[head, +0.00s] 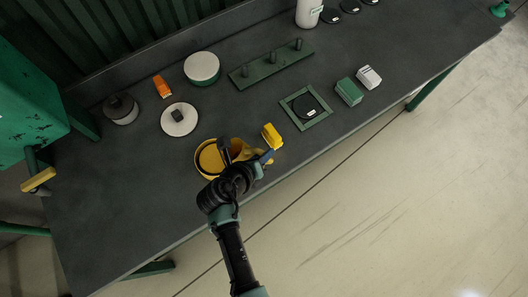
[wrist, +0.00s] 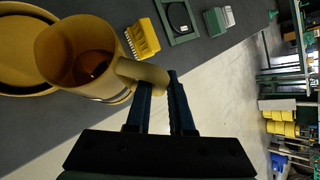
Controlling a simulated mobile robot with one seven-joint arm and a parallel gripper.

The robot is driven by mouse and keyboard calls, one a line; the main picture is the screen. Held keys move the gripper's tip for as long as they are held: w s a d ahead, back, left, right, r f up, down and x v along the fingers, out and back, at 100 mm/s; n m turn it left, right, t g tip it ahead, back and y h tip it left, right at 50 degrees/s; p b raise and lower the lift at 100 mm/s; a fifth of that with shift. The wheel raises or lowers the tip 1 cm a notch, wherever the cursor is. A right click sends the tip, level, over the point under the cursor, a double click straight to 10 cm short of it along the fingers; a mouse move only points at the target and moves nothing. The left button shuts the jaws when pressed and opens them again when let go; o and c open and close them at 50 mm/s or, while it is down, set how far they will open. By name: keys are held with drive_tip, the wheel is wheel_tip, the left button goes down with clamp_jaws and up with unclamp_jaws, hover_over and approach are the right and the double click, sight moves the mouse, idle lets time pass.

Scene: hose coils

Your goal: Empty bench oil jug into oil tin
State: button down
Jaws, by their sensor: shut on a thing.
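The yellow oil jug (wrist: 110,82) shows in the wrist view with its open mouth towards the camera and dark amber oil inside. Its handle lies between the fingers of my gripper (wrist: 160,88), which is shut on it. The jug's lip overlaps the edge of a round, wide yellow tin (wrist: 22,52) at the left. In the head view the jug (head: 240,150) is just right of the tin (head: 205,160), near the bench's front edge. My gripper (head: 263,160) and arm partly hide both. I cannot tell the jug's exact tilt or whether it touches the tin.
A yellow brush-like block (head: 271,135) stands close to the right of the jug. A green frame with a black disc (head: 305,106) and a green box (head: 348,92) are further right. A white-topped round lid (head: 179,119) lies behind the tin. Bare bench (head: 110,200) is left.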

wheel_tip(320, 180, down, 3)
drive_tip(key=shift+r+b, duration=0.2)
drive_tip(key=shift+b, duration=1.05)
drive_tip(key=shift+w+a+r+n+h, duration=0.15)
drive_tip(key=shift+a+r+h, duration=0.1)
drive_tip(key=shift+r, duration=0.2)
drive_tip(key=shift+s+a+r+n+h, duration=0.15)
drive_tip(key=shift+a+r+h, duration=0.1)
drive_tip(key=shift+r, duration=0.2)
drive_tip(key=shift+w+a+r+n+h+b, duration=0.1)
drive_tip(key=shift+a+r+n+h+b, duration=0.1)
drive_tip(key=shift+r+h+b, duration=0.2)
drive_tip(key=shift+w+a+r+n+h+b, duration=0.1)
drive_tip(key=shift+r+n+h+b, duration=0.15)
drive_tip(key=shift+b, duration=0.2)
drive_tip(key=shift+d+r+h, duration=0.1)
drive_tip(key=shift+r+h, duration=0.15)
drive_tip(key=shift+r, duration=0.15)
